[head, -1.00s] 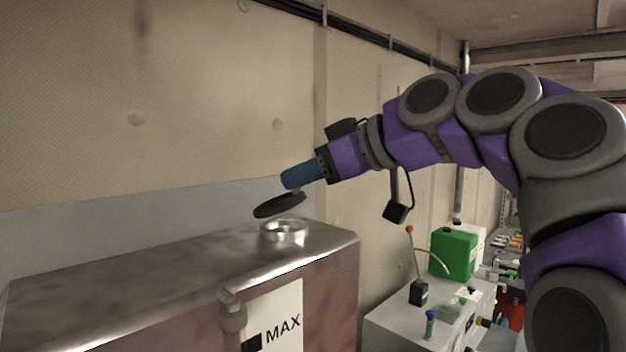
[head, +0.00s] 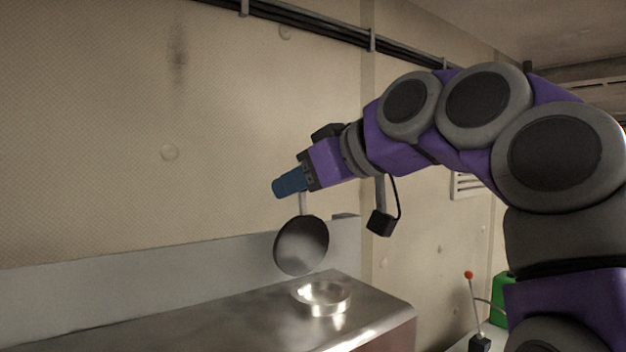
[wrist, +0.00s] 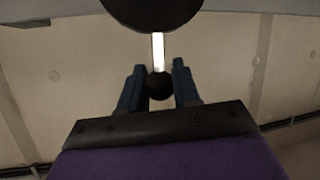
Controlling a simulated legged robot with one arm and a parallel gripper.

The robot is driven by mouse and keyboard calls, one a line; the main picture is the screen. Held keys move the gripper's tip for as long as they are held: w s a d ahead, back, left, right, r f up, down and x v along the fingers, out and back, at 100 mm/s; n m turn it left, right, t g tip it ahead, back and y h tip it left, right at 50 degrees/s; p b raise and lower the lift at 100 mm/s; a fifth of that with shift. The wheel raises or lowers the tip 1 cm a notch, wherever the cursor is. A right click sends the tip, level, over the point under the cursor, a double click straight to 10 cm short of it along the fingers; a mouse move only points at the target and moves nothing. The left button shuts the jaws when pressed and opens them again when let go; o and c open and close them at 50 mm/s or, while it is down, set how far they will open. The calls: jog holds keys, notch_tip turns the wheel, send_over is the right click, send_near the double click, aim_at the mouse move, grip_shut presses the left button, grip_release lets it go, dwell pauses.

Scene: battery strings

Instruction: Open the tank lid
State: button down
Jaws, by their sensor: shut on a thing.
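The tank (head: 240,322) is a metal box at the lower part of the head view, with a round, open metal neck (head: 322,298) on its top. The lid (head: 301,246) is a dark round disc on a pale stem, tilted steeply and held above the neck, apart from it. My gripper (head: 290,184) has blue fingers at the stem's upper end. In the wrist view the fingers (wrist: 159,88) are shut on the lid's dark round knob (wrist: 160,87), with the pale stem and the dark disc (wrist: 152,8) beyond it.
A wall stands close behind the tank, with cables along its top. To the right, lower down, are a lever with a red knob (head: 468,275) and a green container (head: 501,297). The tank top left of the neck is clear.

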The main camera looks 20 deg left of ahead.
jog(key=shift+w+a+f, duration=0.15)
jog(key=shift+w+a, duration=0.3)
jog(key=shift+a, duration=0.1)
jog(key=shift+w+a+f, duration=0.15)
jog(key=shift+w+a, duration=0.3)
jog(key=shift+a, duration=0.05)
jog(key=shift+f, duration=0.1)
jog(key=c, duration=1.2)
grip_release()
jog(key=shift+o, duration=1.4)
jog(key=shift+w+a+f, duration=0.1)
jog(key=shift+w+a, duration=0.15)
jog(key=shift+w, duration=0.1)
jog(key=shift+o, duration=0.5)
jog(key=shift+a, duration=0.1)
jog(key=p+v, duration=0.2)
jog(key=v, duration=1.5)
jog(key=shift+p, duration=0.3)
jog(key=shift+s, duration=0.1)
